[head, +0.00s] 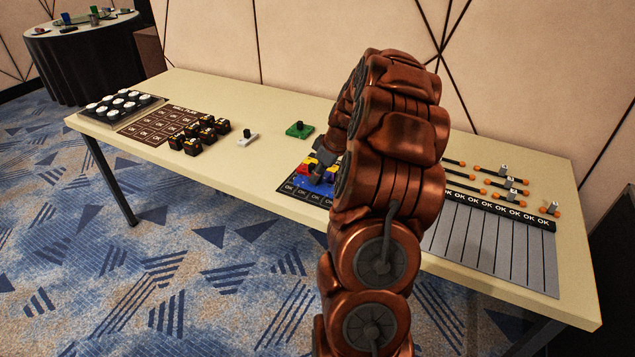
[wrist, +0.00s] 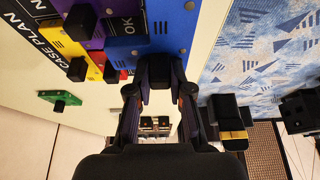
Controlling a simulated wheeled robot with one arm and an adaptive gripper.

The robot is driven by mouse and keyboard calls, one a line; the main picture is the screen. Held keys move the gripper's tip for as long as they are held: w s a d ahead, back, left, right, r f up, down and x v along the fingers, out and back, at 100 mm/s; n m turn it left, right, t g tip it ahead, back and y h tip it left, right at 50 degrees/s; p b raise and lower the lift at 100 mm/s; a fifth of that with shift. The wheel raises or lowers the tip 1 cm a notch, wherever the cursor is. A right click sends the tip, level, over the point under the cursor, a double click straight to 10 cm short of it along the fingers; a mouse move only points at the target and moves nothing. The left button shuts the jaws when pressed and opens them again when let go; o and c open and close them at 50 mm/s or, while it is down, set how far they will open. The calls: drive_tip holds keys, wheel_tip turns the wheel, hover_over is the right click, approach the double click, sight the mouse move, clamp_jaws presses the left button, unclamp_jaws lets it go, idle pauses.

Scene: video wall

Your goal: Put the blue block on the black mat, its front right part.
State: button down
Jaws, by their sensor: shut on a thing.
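My gripper (wrist: 158,82) is shut on the black knob of the blue block (wrist: 174,28) in the wrist view. The blue block also shows in the head view (head: 314,181), low over the front part of the black mat (head: 298,192), behind its row of OK labels. In the wrist view the mat (wrist: 35,12) shows a CASE PLAN label and an OK label beside the block. I cannot tell whether the block touches the mat. My arm hides the mat's right side in the head view.
Red (wrist: 92,70), yellow (wrist: 76,46) and purple (wrist: 95,43) blocks with black knobs are close beside the blue one. A green block (head: 300,130) lies behind the mat, a white one (head: 247,139) to its left. A grey striped board (head: 490,245) lies at right.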

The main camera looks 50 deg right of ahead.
sight(321, 178)
drive_tip(key=shift+w+d, duration=0.15)
drive_tip(key=shift+w, duration=0.05)
drive_tip(key=shift+f+p, duration=0.45)
drive_tip(key=shift+f, duration=1.3)
drive_tip(key=shift+f, duration=0.2)
drive_tip(key=c, duration=1.1)
unclamp_jaws()
drive_tip(key=shift+o, duration=0.2)
drive_tip(key=shift+r, duration=0.1)
drive_tip(key=shift+s+r, duration=0.1)
drive_tip(key=shift+r, duration=0.3)
drive_tip(key=b+v, duration=0.1)
drive_tip(key=v, duration=1)
drive_tip(key=shift+r, duration=0.2)
